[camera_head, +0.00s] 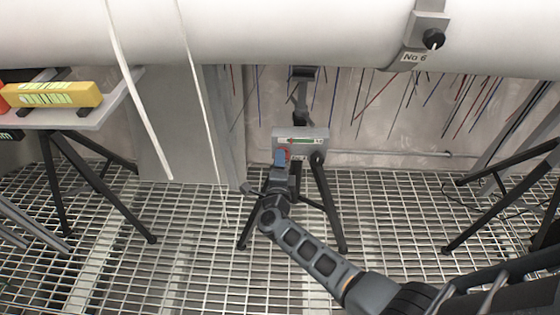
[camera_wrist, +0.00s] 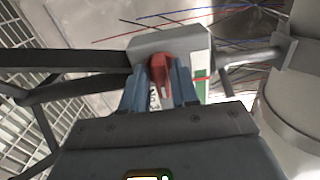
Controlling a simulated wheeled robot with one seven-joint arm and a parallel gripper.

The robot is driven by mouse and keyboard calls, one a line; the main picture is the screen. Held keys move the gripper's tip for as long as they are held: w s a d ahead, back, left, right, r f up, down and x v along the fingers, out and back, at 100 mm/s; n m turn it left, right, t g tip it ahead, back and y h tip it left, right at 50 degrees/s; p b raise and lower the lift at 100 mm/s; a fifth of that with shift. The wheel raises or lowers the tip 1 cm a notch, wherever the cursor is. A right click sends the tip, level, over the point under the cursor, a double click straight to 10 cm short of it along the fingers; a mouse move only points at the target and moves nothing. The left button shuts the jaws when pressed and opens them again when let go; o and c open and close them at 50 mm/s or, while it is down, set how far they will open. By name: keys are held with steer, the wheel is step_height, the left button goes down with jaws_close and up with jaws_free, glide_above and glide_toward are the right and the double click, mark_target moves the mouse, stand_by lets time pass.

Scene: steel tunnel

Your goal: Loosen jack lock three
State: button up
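The jack lock is a grey box (camera_head: 308,136) on a black tripod stand under the big pipe. It has a green-marked label and a red lever (camera_head: 288,154) on its front. In the wrist view the red lever (camera_wrist: 160,75) stands between my blue fingers, in front of the grey box (camera_wrist: 185,42). My gripper (camera_head: 281,158) is at the left part of the box front. Its two fingers (camera_wrist: 161,80) are close against the lever's sides and look shut on it. The fingers hide part of the lever and of the white label.
A large white pipe (camera_head: 250,35) crosses overhead, with a "No 6" clamp and black knob (camera_head: 433,39) at the right. Other tripod legs (camera_head: 500,165) stand right. The grating floor (camera_head: 185,250) is mostly open.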

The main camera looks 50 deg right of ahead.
steer(key=shift+o, duration=1)
steer(key=p+v, duration=0.1)
steer(key=v, duration=0.6)
steer(key=shift+s+a, duration=0.25)
steer(key=shift+a, duration=0.05)
steer(key=s+a+r+n+t+y+p, duration=0.2)
steer(key=s+a+r+n+y+p, duration=0.2)
steer(key=s+r+n, duration=1)
steer(key=s+a+r+n+t+y+p, duration=0.1)
steer(key=s+a+r+n+y+p, duration=0.4)
steer(key=s+a+r+n+y, duration=0.5)
steer(key=s+a+r+n, duration=0.2)
steer(key=s+r+n, duration=0.2)
steer(key=s+r, duration=0.4)
steer(key=shift+s+n+t, duration=0.3)
steer(key=shift+s+t, duration=0.1)
steer(key=shift+s, duration=0.05)
